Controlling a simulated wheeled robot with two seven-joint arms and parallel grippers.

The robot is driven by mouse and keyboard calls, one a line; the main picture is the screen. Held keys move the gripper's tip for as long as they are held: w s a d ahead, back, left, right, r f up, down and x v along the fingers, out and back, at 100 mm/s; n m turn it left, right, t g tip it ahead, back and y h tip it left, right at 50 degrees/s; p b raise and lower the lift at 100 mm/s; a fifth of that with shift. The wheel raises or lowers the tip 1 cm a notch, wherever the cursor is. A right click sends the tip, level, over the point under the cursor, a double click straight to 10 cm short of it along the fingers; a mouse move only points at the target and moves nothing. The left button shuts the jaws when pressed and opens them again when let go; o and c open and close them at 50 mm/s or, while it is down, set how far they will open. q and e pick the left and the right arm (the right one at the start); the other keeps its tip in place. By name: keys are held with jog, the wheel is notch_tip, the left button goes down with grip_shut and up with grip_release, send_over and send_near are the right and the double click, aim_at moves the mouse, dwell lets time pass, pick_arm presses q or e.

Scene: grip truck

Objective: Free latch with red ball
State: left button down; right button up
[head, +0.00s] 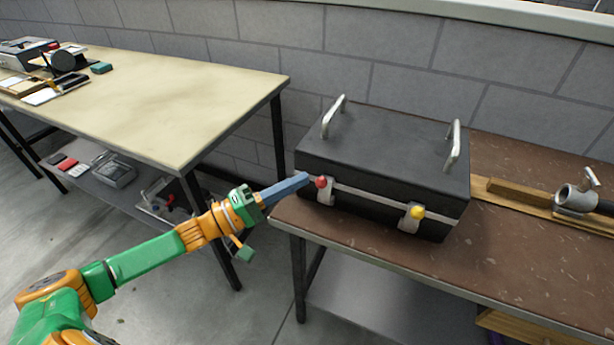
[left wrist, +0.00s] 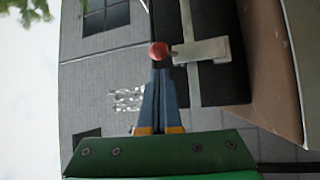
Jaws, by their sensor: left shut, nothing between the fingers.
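The black case (head: 385,160) stands on the brown table, its lid down, with two silver handles on top. The latch with the red ball (head: 322,184) is on the left of its front face. A second latch with a yellow ball (head: 417,212) is on the right. My left gripper (head: 305,179) is shut and empty, its fingertips right beside the red ball. In the left wrist view the red ball (left wrist: 158,50) shows just beyond the closed fingertips (left wrist: 159,72); whether they touch it I cannot tell. My right gripper is in neither view.
The brown table (head: 400,262) has free room in front of the case. A metal clamp (head: 577,197) and wooden strips lie to its right. A cream table (head: 150,95) with tools stands at the left, with a floor gap between. A grey block wall is behind.

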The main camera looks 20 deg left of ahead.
pick_arm(q)
jog(key=shift+x, duration=1.35)
